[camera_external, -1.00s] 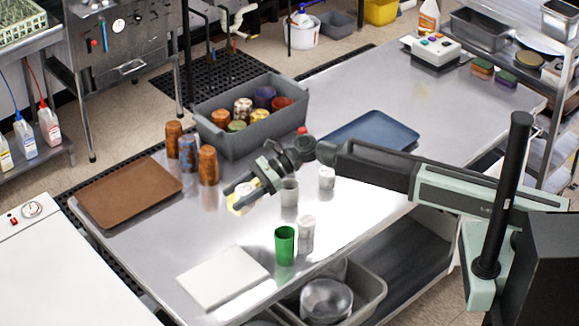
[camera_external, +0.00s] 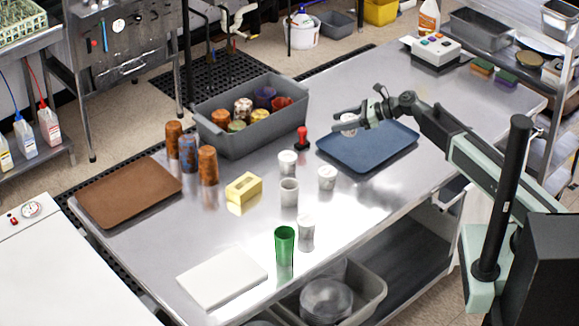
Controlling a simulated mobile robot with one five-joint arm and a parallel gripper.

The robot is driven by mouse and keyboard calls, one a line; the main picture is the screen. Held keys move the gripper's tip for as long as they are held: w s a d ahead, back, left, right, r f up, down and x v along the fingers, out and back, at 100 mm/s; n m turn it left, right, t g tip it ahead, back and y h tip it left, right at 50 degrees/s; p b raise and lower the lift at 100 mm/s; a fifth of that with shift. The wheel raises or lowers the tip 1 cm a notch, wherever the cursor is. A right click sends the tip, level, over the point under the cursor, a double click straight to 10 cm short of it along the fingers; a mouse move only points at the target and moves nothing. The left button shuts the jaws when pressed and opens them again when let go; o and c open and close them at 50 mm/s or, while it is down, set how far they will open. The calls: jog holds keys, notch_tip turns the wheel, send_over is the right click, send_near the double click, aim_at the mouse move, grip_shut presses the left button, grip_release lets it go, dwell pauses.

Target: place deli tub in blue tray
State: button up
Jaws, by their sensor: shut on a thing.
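My gripper (camera_external: 350,122) is shut on a small white tub (camera_external: 348,128), which I take for the deli tub. The fingers point left and partly cover it. In the picture the tub overlaps the far left edge of the blue tray (camera_external: 375,150); it looks held up, but its exact height and whether it is over the tray I cannot tell. The tray lies flat and its visible surface is empty.
White tubs and cups (camera_external: 327,178) stand left of the tray, with a red-handled thing (camera_external: 302,138) near its edge. A grey bin (camera_external: 235,145) of cups, a yellow block (camera_external: 243,187), a green cup (camera_external: 285,245) and a brown tray (camera_external: 130,192) are further left.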

aim_at(361, 142)
jog(key=shift+m+t, duration=0.7)
jog(key=shift+t, duration=0.1)
jog(key=w+d, duration=0.6)
jog(key=d, duration=0.1)
jog(key=shift+w+d+f, duration=0.1)
jog(key=shift+w+d, duration=0.15)
jog(key=shift+w, duration=0.1)
notch_tip(361, 142, down, 9)
jog(key=b, duration=0.8)
jog(key=shift+r+b, duration=0.2)
jog(key=shift+b, duration=0.15)
jog(key=shift+r, duration=0.3)
jog(key=shift+f, duration=0.2)
jog(key=o, duration=1.4)
jog(key=shift+r, duration=0.1)
